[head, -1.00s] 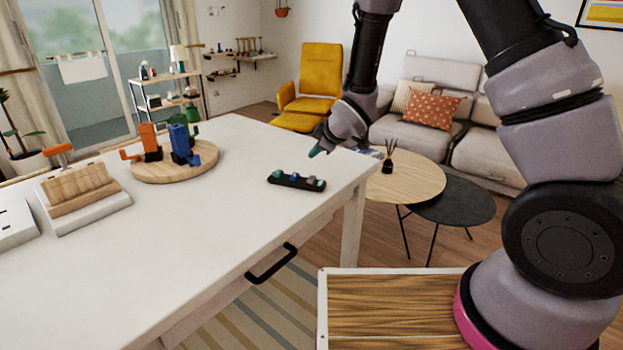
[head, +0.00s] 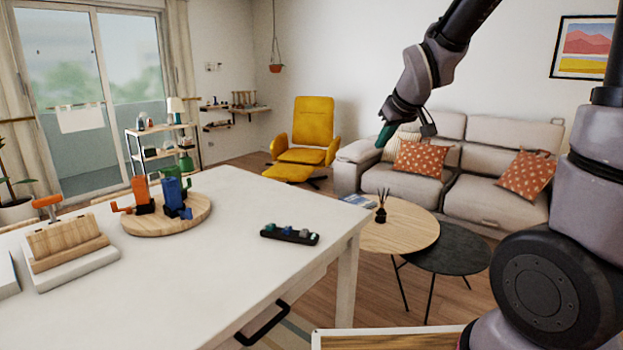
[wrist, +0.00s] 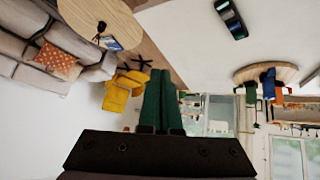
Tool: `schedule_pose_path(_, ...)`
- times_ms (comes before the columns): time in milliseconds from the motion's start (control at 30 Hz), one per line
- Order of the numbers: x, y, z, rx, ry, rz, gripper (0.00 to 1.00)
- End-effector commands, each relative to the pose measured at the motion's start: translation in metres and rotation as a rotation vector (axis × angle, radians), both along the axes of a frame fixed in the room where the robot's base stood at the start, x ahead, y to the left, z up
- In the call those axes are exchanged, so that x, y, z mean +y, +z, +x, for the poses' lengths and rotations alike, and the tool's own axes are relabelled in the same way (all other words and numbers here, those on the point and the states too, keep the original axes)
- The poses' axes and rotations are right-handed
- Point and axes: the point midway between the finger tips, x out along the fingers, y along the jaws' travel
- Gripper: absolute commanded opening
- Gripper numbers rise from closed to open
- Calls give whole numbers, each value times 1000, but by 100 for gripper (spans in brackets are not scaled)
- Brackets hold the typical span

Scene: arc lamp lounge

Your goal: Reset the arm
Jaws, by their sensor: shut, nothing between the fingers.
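My gripper (head: 384,135) is raised in the air at the right of the head view, in front of the grey sofa and well clear of the white table (head: 225,285). In the wrist view its two green fingers (wrist: 160,100) lie side by side, shut with nothing between them. My arm comes in from the upper right of the head view.
On the table are a black tray with small pieces (head: 290,235), a round wooden board (head: 180,222) with orange and blue objects, and a wooden block rack (head: 68,245). Round coffee tables (head: 400,228), a sofa (head: 390,180) and a yellow armchair (head: 312,130) stand beyond.

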Motion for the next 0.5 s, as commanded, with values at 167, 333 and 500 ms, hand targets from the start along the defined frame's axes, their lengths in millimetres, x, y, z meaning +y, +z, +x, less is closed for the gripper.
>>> schedule_pose_path(167, -47, 51, -64, 62, -232, 160, 0)
schedule_pose_path(333, -69, 80, -133, 124, -417, 310, 0)
schedule_pose_path(500, -74, 92, -184, 170, -538, 419, 0)
